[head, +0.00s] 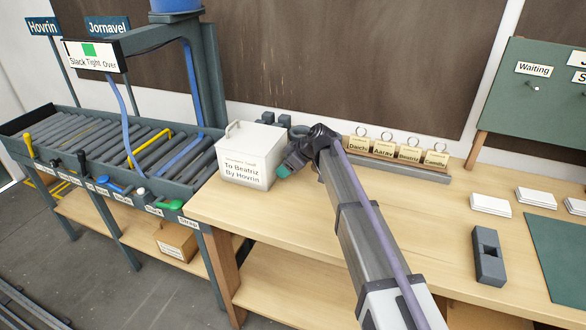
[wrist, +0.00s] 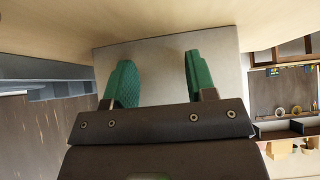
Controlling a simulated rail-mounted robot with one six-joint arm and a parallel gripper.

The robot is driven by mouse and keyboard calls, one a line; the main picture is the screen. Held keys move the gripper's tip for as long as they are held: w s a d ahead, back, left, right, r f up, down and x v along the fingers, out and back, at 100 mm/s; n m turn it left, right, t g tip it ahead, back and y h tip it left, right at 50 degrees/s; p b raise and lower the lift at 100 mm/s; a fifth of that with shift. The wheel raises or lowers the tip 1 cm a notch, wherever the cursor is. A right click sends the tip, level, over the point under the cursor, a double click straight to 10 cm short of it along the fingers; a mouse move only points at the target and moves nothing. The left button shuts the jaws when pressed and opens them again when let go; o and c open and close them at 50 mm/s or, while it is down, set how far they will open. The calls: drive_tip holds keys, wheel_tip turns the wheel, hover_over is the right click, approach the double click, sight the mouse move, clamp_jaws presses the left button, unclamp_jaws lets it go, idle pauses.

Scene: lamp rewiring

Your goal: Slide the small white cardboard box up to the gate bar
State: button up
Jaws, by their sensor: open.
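The small white box (head: 247,158) stands upright on the left end of the wooden bench, close to the roller bed. Its front label reads "To Beatriz By Hovrin", and a loop handle rises from its top. My gripper (head: 283,170) is at the box's right side. In the wrist view my gripper (wrist: 158,78) has its two green fingers apart with nothing between them, facing a pale box face (wrist: 155,55). I cannot tell whether the fingers touch it. A yellow bar (head: 148,147) lies across the rollers; I cannot tell whether it is the gate bar.
The roller bed (head: 85,138) lies left of the bench, with coloured levers along its front and a dark frame above. A rack of name tags (head: 397,152) stands behind my arm. A dark block (head: 488,256) and white card stacks (head: 491,205) lie at the right.

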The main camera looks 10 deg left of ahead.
sight(278, 161)
drive_tip(key=shift+w+a, duration=0.2)
drive_tip(key=shift+a, duration=0.8)
drive_tip(key=shift+w+a, duration=0.2)
drive_tip(key=shift+a, duration=0.8)
drive_tip(key=shift+w+a, duration=0.2)
drive_tip(key=shift+a, duration=0.85)
drive_tip(key=shift+w+a, duration=0.15)
drive_tip(key=shift+a, duration=0.95)
drive_tip(key=shift+w+a, duration=0.2)
drive_tip(key=shift+a, duration=0.85)
